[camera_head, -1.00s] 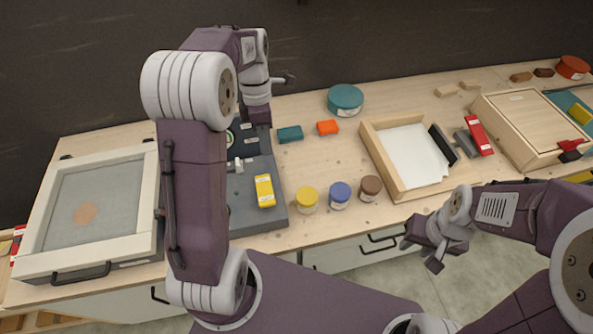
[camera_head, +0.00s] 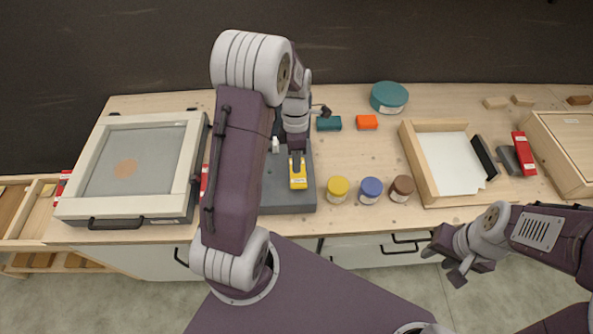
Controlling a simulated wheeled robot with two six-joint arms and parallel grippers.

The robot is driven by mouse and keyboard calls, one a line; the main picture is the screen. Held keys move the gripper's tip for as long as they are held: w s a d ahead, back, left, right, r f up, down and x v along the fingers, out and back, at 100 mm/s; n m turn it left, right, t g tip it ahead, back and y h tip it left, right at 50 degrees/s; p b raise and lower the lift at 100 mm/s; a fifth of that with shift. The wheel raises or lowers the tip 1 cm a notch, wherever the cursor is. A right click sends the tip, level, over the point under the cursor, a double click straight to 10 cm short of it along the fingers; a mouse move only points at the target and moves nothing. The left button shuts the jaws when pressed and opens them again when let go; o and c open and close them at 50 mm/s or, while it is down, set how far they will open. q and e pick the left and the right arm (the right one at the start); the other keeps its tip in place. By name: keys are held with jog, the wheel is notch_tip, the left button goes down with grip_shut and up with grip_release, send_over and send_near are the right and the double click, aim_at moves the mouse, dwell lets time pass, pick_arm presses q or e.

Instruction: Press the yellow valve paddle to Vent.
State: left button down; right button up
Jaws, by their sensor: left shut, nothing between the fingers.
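The yellow valve paddle (camera_head: 298,183) sits on a dark grey base unit (camera_head: 287,203) on the bench, with a white label on its top. My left gripper (camera_head: 297,162) is shut and empty, pointing down right at the far end of the paddle. I cannot tell whether its tips touch the paddle. My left arm hides the left part of the base unit. My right gripper (camera_head: 444,267) appears open and empty, in front of the bench edge, away from the unit.
Yellow, blue and brown jars (camera_head: 370,191) stand right of the unit. Teal and orange blocks (camera_head: 367,122) lie behind them. A framed screen (camera_head: 99,205) is at left, and a wooden tray (camera_head: 420,185) at right.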

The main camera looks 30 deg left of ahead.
aim_at(296, 184)
pick_arm(q)
jog(key=shift+x, duration=1.2)
jog(key=shift+s+f, duration=0.1)
jog(key=shift+f, duration=0.35)
jog(key=shift+s+d+f+t+y+b, duration=0.25)
jog(key=shift+t+y+b, duration=0.1)
jog(key=shift+t, duration=0.15)
jog(key=shift+s+d+f+t+y+b, duration=0.25)
jog(key=shift+s+t+y+b, duration=0.15)
jog(key=shift+t+b, duration=0.3)
jog(key=shift+s+d+f, duration=0.1)
jog(key=shift+s+f, duration=0.1)
jog(key=shift+s, duration=0.05)
jog(key=shift+f, duration=0.1)
jog(key=shift+s+d+f, duration=0.1)
jog(key=shift+s+f, duration=0.05)
jog(key=shift+s, duration=0.2)
